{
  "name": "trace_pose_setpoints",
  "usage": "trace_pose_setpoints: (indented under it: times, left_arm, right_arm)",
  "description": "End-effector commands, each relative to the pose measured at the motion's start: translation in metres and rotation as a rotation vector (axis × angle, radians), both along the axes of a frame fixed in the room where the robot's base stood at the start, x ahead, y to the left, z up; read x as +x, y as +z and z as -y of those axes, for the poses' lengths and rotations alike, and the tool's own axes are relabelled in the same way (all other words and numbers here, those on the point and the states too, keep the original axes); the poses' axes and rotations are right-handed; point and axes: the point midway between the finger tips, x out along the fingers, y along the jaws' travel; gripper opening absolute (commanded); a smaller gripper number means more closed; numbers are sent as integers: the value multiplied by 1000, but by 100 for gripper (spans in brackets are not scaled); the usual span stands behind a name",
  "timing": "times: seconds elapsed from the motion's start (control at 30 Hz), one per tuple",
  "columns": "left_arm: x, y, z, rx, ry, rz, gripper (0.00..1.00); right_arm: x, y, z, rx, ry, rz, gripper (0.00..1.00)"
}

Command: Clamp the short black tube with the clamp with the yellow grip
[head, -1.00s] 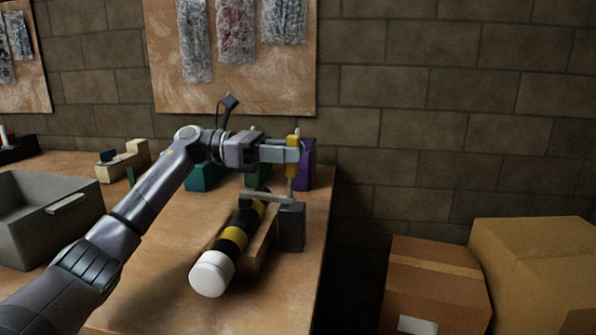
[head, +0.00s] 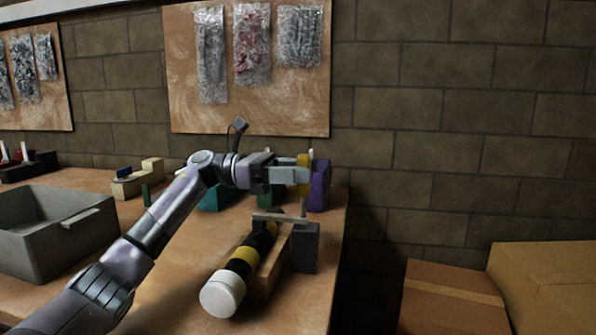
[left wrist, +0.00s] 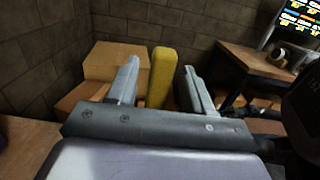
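The short black tube (head: 264,243) has yellow bands and a white cap (head: 222,294) on its near end. It lies along a wooden block at the table's right end. The clamp's metal bar (head: 280,218) reaches over its far part from a dark grey block (head: 305,248). The clamp's yellow grip (head: 303,164) stands upright above the bar. My left gripper (head: 290,174) is at the grip. In the left wrist view the yellow grip (left wrist: 161,78) stands between my open fingers (left wrist: 160,85), with gaps beside it. The bar's contact with the tube is unclear. My right gripper is out of view.
A grey bin (head: 45,245) stands on the table (head: 180,290) at the left. Purple (head: 319,187) and teal (head: 216,198) blocks stand behind my gripper. Cardboard boxes (head: 450,300) are beyond the table's right edge. A brick wall is behind.

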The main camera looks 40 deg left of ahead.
Motion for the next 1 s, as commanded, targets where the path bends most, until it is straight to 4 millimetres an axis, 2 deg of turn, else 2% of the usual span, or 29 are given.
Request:
trace_pose_setpoints:
  times: [0.17, 0.4, 0.53, 0.7, 1.0]
  left_arm:
    - [-4, -1, -9, 1, 2, -2, 51]
    - [-21, -2, -45, 0, 4, -1, 51]
    - [-28, -3, -58, 0, 2, -1, 51]
    - [-31, -3, -65, 0, 0, 0, 51]
    - [-31, -3, -64, 0, 0, 0, 51]
  right_arm:
    - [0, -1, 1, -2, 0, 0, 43]
    - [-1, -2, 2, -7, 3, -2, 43]
    - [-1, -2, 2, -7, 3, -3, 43]
    - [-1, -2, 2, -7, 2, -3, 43]
    - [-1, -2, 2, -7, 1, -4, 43]
